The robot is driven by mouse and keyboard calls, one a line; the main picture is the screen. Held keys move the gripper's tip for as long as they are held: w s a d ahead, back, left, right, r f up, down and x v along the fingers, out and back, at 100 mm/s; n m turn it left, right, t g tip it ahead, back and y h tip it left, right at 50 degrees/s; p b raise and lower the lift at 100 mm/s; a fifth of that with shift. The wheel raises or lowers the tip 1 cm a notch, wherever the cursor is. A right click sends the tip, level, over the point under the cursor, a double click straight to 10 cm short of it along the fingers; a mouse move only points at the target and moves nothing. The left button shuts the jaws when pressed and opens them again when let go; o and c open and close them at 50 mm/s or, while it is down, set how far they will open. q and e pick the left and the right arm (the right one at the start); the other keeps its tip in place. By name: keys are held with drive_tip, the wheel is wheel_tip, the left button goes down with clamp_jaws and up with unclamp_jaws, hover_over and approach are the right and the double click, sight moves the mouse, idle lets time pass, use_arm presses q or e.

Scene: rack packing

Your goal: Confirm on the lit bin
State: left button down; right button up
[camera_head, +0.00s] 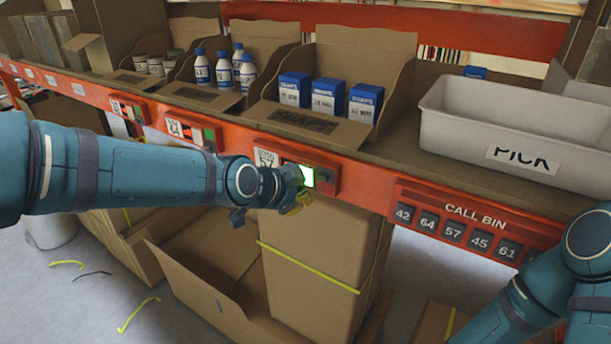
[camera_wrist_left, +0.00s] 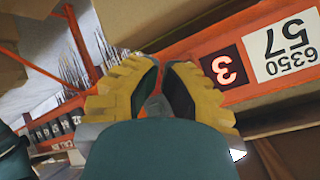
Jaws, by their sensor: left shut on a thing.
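The lit bin has a red module (camera_head: 325,172) on the rack's orange front rail, with a bright green-white lit button (camera_head: 308,176). It sits below the open carton of blue-and-white boxes (camera_head: 328,97). My left gripper (camera_head: 301,200) is at the module's left end, just below and in front of the button; I cannot tell whether it touches it. In the left wrist view, its yellow fingers (camera_wrist_left: 160,75) are drawn together; what they hold is not clear. My right gripper is out of view.
Two similar modules (camera_head: 193,132) (camera_head: 128,109) sit further left on the rail. A grey PICK tote (camera_head: 520,115) stands on the shelf at right. A CALL BIN panel (camera_head: 475,228) is below it. Open cardboard boxes (camera_head: 215,275) stand under the rail.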

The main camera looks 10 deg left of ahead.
use_arm(q)
drive_tip(key=shift+w, duration=0.15)
idle(0.8)
drive_tip(key=shift+w+d, duration=0.15)
drive_tip(key=shift+w, duration=0.15)
drive_tip(key=shift+w+d, duration=0.15)
drive_tip(key=shift+w, duration=0.2)
idle(0.7)
idle(0.4)
drive_tip(key=shift+s+a+b, duration=0.3)
drive_tip(key=shift+s+b, duration=0.05)
drive_tip(key=shift+s, duration=0.45)
drive_tip(key=shift+s+a+b, duration=0.3)
drive_tip(key=shift+s+b, duration=0.05)
drive_tip(key=shift+s, duration=0.45)
drive_tip(key=shift+s+a+b, duration=0.25)
drive_tip(key=shift+s+b, duration=0.1)
drive_tip(key=shift+s, duration=0.4)
drive_tip(key=shift+s+a+b, duration=0.3)
drive_tip(key=shift+s+b, duration=0.05)
drive_tip(key=shift+s, duration=0.45)
